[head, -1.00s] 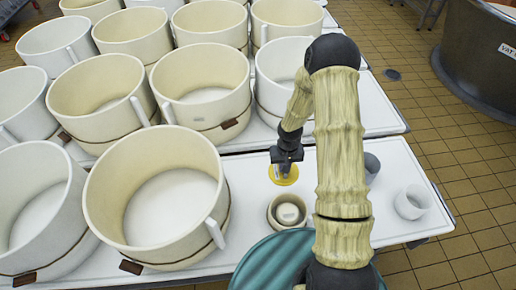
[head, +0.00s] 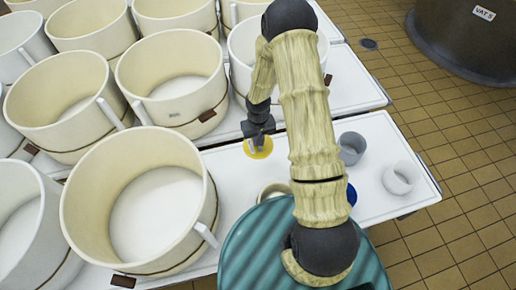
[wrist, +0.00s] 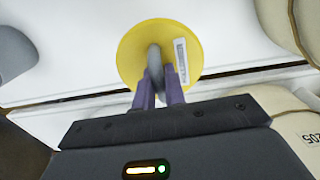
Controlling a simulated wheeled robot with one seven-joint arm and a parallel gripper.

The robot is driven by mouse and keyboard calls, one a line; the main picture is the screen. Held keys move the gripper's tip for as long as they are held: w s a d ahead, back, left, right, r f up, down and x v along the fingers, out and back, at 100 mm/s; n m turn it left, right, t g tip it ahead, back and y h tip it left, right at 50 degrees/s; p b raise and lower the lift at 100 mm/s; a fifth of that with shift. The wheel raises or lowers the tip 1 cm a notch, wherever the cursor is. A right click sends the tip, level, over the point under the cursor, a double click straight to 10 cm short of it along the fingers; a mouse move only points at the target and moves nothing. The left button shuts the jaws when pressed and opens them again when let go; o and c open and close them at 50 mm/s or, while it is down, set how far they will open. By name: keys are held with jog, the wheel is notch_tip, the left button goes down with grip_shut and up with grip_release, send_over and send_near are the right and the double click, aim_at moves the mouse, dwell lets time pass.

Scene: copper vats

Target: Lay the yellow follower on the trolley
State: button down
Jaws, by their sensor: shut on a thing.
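The yellow follower (head: 258,148) is a round yellow disc with a grey upright handle (wrist: 154,58) and a white label. My gripper (wrist: 160,92), with purple fingers, is shut on the handle; in the head view it (head: 257,130) is at the middle of the picture. The follower is over the white trolley top (head: 226,178), behind the small cream mould. I cannot tell whether its underside touches the top or hangs just above it. The far side of the disc is partly hidden by my gripper.
Large cream vats (head: 138,198) crowd the left. A small cream mould (head: 272,190) is partly hidden by my teal base. A grey cup (head: 351,148), a white cup (head: 399,178) and a blue thing (head: 351,194) sit at right. A copper vat (head: 470,38) stands beyond tiled floor.

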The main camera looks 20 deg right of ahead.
notch_tip(320, 180, down, 2)
jog(key=n, duration=0.2)
jog(key=n+b, duration=0.1)
jog(key=n, duration=0.2)
jog(key=shift+w+d+f, duration=0.1)
jog(key=shift+w+f, duration=0.05)
notch_tip(320, 180, down, 2)
jog(key=n+b, duration=0.1)
jog(key=n, duration=0.2)
jog(key=n+b, duration=0.1)
jog(key=n, duration=0.3)
jog(key=shift+w+f, duration=0.15)
jog(key=shift+f, duration=0.05)
jog(key=f+n, duration=0.1)
jog(key=n, duration=0.3)
jog(key=f+n+b, duration=0.1)
jog(key=n, duration=0.2)
jog(key=f+n+b, duration=0.1)
jog(key=n, duration=0.3)
jog(key=shift+w+f+n, duration=0.2)
jog(key=shift+f+n, duration=0.1)
jog(key=shift+f, duration=0.15)
jog(key=shift+f+b, duration=2.1)
jog(key=shift+b, duration=0.1)
jog(key=shift+w+f, duration=0.1)
jog(key=shift+f, duration=0.05)
